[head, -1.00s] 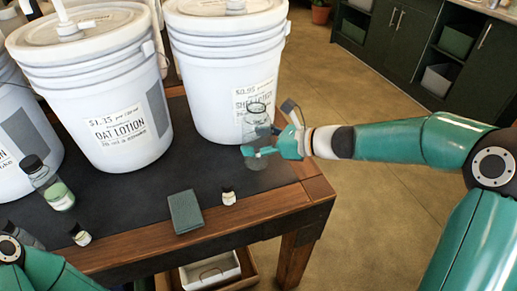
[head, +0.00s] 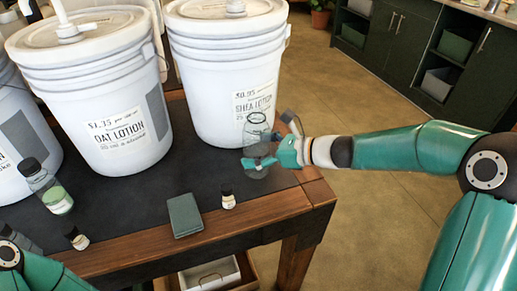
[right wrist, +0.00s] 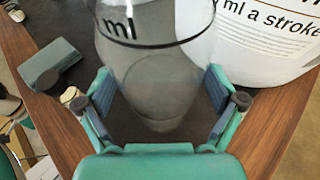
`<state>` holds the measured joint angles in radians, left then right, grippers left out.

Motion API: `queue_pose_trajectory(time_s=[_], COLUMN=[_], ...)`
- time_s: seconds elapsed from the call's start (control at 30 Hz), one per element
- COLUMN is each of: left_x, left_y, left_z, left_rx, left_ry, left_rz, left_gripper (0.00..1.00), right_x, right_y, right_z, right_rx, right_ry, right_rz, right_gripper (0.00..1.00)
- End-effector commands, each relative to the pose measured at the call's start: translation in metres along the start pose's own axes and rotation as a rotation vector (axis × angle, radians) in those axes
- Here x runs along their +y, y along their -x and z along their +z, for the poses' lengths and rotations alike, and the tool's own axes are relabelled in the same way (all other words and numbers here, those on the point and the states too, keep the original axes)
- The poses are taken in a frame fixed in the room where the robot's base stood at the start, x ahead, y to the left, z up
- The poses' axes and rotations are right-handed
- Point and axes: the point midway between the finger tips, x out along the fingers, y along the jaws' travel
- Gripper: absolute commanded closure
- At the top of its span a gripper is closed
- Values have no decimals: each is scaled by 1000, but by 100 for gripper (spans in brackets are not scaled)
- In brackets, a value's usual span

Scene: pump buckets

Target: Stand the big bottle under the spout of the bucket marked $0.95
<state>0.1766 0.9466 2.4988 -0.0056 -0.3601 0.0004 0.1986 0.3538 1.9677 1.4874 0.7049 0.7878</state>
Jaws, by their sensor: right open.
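The big bottle (head: 256,133) is clear glass and empty-looking. It stands upright near the mat's right corner, in front of the $0.95 shea lotion bucket (head: 225,75). The bucket's spout is not clearly visible; only part of its pump (head: 235,6) shows at the top edge. My right gripper (head: 262,163) is open around the lower part of the bottle. In the right wrist view the bottle (right wrist: 160,60) stands between the open fingers (right wrist: 160,95), with "ml" printed on it. Only part of my left arm shows at lower left; its gripper is out of view.
The $1.35 oat lotion bucket (head: 95,95) stands to the left. The table's wooden edge (head: 265,208) is close to the big bottle.

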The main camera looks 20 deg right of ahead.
Motion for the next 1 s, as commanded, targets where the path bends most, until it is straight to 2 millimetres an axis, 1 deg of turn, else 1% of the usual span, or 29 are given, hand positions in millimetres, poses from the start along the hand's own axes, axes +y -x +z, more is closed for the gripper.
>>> queue_pose_trajectory(time_s=[0.07, 0.17, 0.27, 0.5, 0.6, 0.7, 0.83, 1.0], left_x=[0, 1, 2, 4, 5, 5, 6, 6], left_y=[1, 3, 5, 12, 14, 15, 16, 16], left_z=[0, 0, 0, 0, 0, 0, 0, 0], left_rx=[0, 0, 0, 0, 0, 0, 0, 0], left_ry=[0, 0, 0, 0, 0, 0, 0, 0], left_rz=[0, 0, 0, 0, 0, 0, 0, 0], left_gripper=[32, 32, 32, 32, 32, 32, 32, 32], right_x=[0, -2, -1, -2, -1, -1, -1, 0], right_y=[4, 14, 30, 80, 98, 110, 120, 122], right_z=[1, 2, 2, 2, 1, 1, 1, 0], right_rx=[0, -1, 0, 0, 0, 0, 0, 0], right_ry=[0, 1, 1, 0, -1, 0, -1, -1], right_rz=[-1, -4, -5, -6, -5, -4, -3, -1], right_gripper=[6, 6, 6, 6, 6, 6, 6, 6])
